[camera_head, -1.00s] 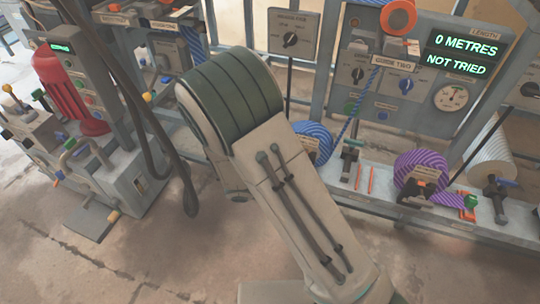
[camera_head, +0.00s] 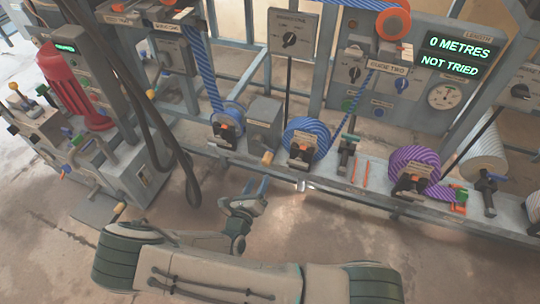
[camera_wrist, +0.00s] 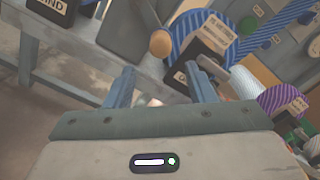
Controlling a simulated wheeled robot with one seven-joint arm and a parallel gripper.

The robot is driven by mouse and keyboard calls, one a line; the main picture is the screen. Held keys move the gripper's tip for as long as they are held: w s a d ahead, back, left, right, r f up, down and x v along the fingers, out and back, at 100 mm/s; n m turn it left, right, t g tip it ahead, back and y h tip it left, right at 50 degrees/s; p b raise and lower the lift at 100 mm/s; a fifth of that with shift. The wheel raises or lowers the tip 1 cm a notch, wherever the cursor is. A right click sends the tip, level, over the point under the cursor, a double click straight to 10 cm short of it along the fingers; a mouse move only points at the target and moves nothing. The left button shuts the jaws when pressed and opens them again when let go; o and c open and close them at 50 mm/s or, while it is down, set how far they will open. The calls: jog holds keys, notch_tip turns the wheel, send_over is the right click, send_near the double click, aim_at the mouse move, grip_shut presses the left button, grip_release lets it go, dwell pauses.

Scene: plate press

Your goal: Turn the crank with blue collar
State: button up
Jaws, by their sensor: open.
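My gripper (camera_head: 256,188) is open and empty, held over the floor in front of the bench, its two blue-grey fingers pointing at it. In the wrist view the open fingers (camera_wrist: 165,68) stand wide apart. Beyond them is a round wooden knob (camera_wrist: 160,43), which also shows in the head view (camera_head: 267,158) below a grey box. On the left machine a bent grey crank-like handle (camera_head: 104,150) has a blue part (camera_head: 78,140) near its top, far from my gripper. I cannot tell for sure which crank has the blue collar.
The bench (camera_head: 330,180) carries a blue striped coil (camera_head: 318,132), a purple striped coil (camera_head: 425,165) and a white roll (camera_head: 486,155). A red cylinder (camera_head: 70,85) stands on the left machine. Dark hoses (camera_head: 165,150) hang beside it. The floor in front is open.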

aim_at(270, 156)
jog(key=b+x, duration=0.2)
jog(key=x, duration=1)
jog(key=shift+w+b, duration=0.1)
jog(key=shift+b, duration=0.25)
grip_shut()
